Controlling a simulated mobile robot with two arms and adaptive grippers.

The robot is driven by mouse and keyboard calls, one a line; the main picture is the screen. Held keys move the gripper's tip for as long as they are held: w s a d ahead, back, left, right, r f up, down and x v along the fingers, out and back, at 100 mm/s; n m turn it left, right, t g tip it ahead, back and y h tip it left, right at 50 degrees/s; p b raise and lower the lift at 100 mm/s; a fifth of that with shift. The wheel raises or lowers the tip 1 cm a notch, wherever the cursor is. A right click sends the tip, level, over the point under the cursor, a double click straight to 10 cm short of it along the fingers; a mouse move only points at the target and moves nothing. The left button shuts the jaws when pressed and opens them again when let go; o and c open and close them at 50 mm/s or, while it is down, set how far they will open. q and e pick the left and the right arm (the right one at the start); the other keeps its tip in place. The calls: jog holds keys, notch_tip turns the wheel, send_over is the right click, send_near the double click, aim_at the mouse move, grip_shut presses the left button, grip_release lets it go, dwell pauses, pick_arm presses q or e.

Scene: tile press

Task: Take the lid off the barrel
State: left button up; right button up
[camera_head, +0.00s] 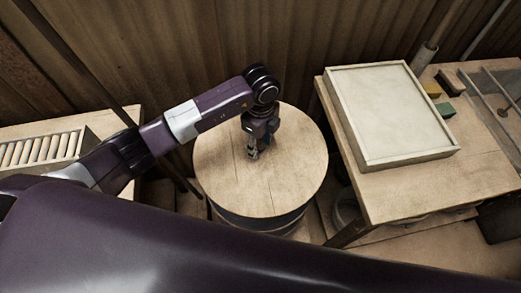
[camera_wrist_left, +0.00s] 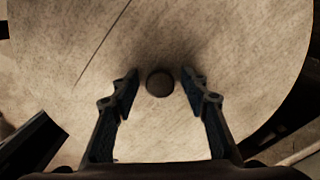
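The barrel (camera_head: 262,222) stands in the middle of the head view, between two tables. Its round, pale wooden lid (camera_head: 295,165) lies flat on top, and it also fills most of the left wrist view (camera_wrist_left: 215,40). A small dark round knob (camera_wrist_left: 159,83) sits on the lid. My left gripper (camera_head: 253,155) points down over the lid. In the left wrist view its two fingers (camera_wrist_left: 159,82) are open, one on each side of the knob, with a gap on both sides. In the head view the gripper hides the knob. My right gripper is not in view.
On the right, a table (camera_head: 390,195) holds a shallow pale tray (camera_head: 395,115), a green block (camera_head: 445,110) and some rods. On the left, a table (camera_head: 115,122) carries a slatted rack (camera_head: 40,150). A wooden plank wall (camera_head: 190,50) stands close behind the barrel.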

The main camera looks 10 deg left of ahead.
aim_at(261, 145)
pick_arm(q)
grip_shut()
jog(key=shift+r, duration=0.1)
dwell(0.3)
jog(key=shift+w+r, duration=0.1)
jog(key=shift+r, duration=0.4)
notch_tip(261, 145, up, 19)
